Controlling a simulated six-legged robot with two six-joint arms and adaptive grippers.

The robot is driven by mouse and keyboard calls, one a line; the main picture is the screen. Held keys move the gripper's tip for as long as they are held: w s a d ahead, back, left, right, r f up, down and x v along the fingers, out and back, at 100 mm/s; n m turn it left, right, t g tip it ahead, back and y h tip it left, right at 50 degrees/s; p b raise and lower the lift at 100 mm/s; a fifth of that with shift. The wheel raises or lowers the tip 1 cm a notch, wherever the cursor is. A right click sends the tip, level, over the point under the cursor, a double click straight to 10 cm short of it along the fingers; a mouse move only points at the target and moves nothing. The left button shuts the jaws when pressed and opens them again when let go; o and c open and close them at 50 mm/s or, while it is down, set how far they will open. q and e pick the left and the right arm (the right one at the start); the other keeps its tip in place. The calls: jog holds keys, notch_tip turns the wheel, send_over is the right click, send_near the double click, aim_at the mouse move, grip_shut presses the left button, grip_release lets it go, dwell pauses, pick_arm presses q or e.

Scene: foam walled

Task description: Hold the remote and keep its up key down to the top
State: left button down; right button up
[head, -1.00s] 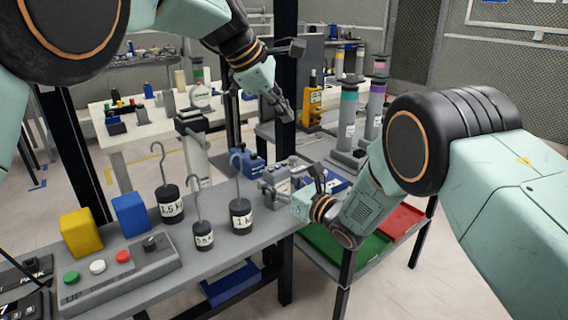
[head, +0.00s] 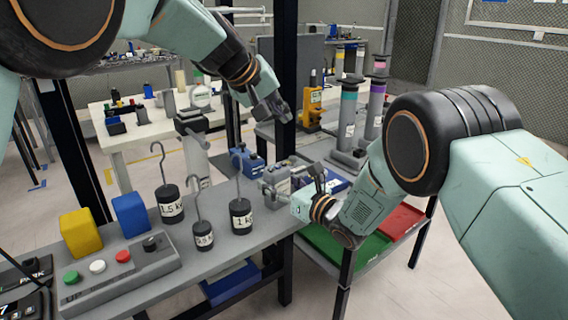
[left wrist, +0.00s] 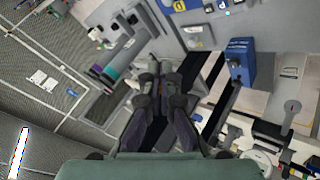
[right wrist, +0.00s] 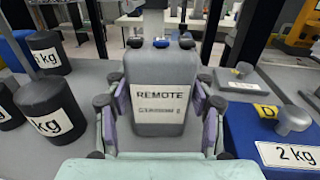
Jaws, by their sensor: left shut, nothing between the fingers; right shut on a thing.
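In the head view my right gripper (head: 282,186) is over the far right end of the bench. My left gripper (head: 281,112) is shut and empty, above and beyond the remote, apart from it. Its closed fingers also show in the left wrist view (left wrist: 155,80).
Hooked weights (head: 241,214), a yellow block (head: 80,233), a blue block (head: 130,214) and a button box (head: 122,275) stand on the grey bench (head: 215,262). A blue 2 kg weight (right wrist: 275,145) is close right of the remote. A dark post (head: 286,60) rises behind my left gripper.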

aim_at(281, 167)
pick_arm(q)
jog(key=shift+m, duration=0.6)
jog(key=shift+f, duration=0.1)
jog(key=shift+f, duration=4.3)
jog(key=shift+f, duration=0.15)
jog(key=shift+f, duration=0.3)
